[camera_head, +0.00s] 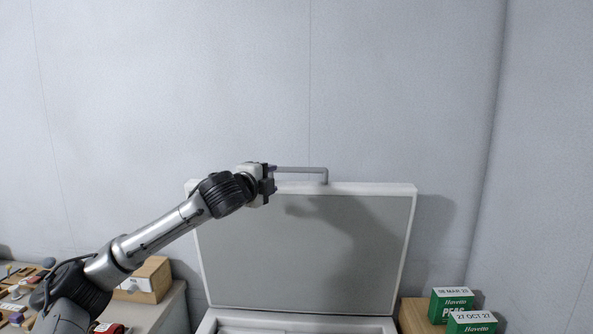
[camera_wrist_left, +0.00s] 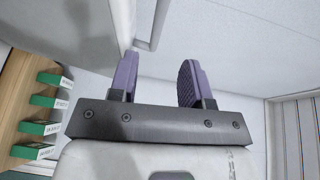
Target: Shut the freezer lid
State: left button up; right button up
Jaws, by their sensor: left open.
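The freezer lid (camera_head: 305,250) stands raised, nearly upright, with a grey inner panel and a white frame. A grey bar handle (camera_head: 305,169) sticks up from its top edge. My left gripper (camera_head: 272,172) is at the top edge, by the left end of the handle. In the left wrist view, my gripper's purple finger pads (camera_wrist_left: 158,78) are apart with nothing between them. The handle (camera_wrist_left: 157,28) and the lid's pale edge (camera_wrist_left: 125,20) are just beyond the fingertips; I cannot tell whether they touch. The freezer body (camera_head: 210,324) shows only its rim. My right gripper is out of view.
Green boxes of peas (camera_head: 452,303) stand on a wooden surface (camera_head: 415,316) to the right. A wooden box (camera_head: 150,280) sits on a counter at the left, with small items further left. The wall (camera_head: 300,90) is close behind the lid.

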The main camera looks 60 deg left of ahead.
aim_at(291, 170)
pick_arm(q)
jog(key=p+x, duration=0.4)
jog(key=x, duration=0.7)
jog(key=shift+w+a+r, duration=0.1)
jog(key=shift+w+a, duration=0.1)
jog(key=shift+w, duration=0.15)
jog(key=shift+w+a+p, duration=0.3)
jog(key=shift+w+a, duration=0.05)
jog(key=shift+w, duration=0.3)
grip_shut()
